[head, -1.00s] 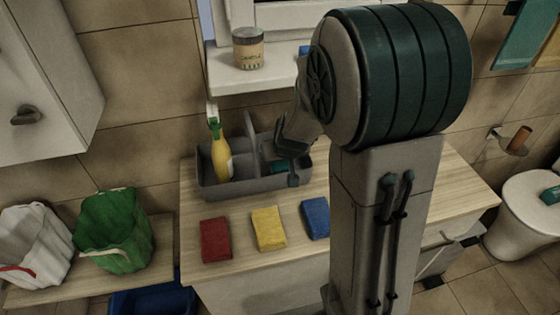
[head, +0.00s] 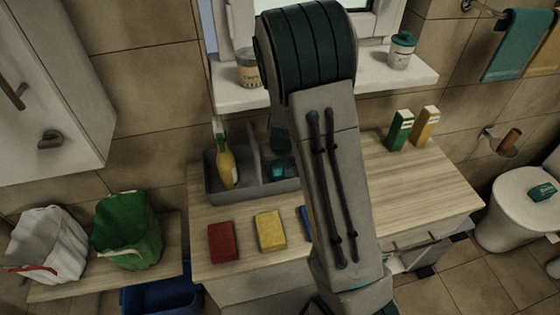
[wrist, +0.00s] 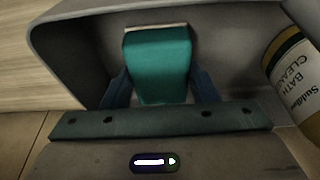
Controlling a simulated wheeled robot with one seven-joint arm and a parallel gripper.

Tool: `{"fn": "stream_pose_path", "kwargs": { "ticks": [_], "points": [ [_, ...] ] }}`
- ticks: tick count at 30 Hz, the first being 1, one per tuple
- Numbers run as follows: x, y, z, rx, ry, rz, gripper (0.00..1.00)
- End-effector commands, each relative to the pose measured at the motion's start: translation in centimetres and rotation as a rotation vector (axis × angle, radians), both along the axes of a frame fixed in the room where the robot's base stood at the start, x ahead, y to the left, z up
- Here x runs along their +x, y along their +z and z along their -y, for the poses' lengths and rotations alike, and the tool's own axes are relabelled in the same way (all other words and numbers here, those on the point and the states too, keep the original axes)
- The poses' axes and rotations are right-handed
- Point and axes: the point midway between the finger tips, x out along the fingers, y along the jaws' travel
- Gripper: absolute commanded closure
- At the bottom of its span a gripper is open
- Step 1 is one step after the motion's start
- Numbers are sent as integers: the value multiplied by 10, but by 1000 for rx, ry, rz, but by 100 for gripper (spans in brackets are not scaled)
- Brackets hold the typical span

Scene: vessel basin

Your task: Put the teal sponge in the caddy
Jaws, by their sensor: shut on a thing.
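The teal sponge (wrist: 160,62) is between my gripper's two dark fingers (wrist: 160,88) in the wrist view. The caddy's grey wall (wrist: 75,32) curves around it there. In the head view the sponge (head: 278,171) shows as a small teal patch within the right compartment of the grey caddy (head: 228,193). My gripper (head: 281,158) reaches down there, shut on the sponge. My arm hides the caddy's right end. Whether the sponge touches the caddy floor cannot be told.
A yellow bottle (head: 226,166) stands in the caddy's left compartment. Red (head: 222,242), yellow (head: 270,231) and partly hidden blue (head: 305,220) sponges lie in front of the caddy. Green (head: 400,130) and yellow (head: 426,127) boxes stand at the right back. The counter's right part is clear.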

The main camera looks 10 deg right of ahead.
Motion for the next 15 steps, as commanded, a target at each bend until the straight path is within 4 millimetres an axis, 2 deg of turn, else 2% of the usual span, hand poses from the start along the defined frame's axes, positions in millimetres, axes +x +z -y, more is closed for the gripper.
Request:
{"fn": "stream_pose_path", "kwargs": {
  "ticks": [12, 13, 15],
  "points": [
    [0, -6, 0, 0, 1, 2, 71],
    [0, -6, 0, 0, 1, 2, 44],
    [0, -4, 0, 0, 0, 2, 25]
  ]
}}
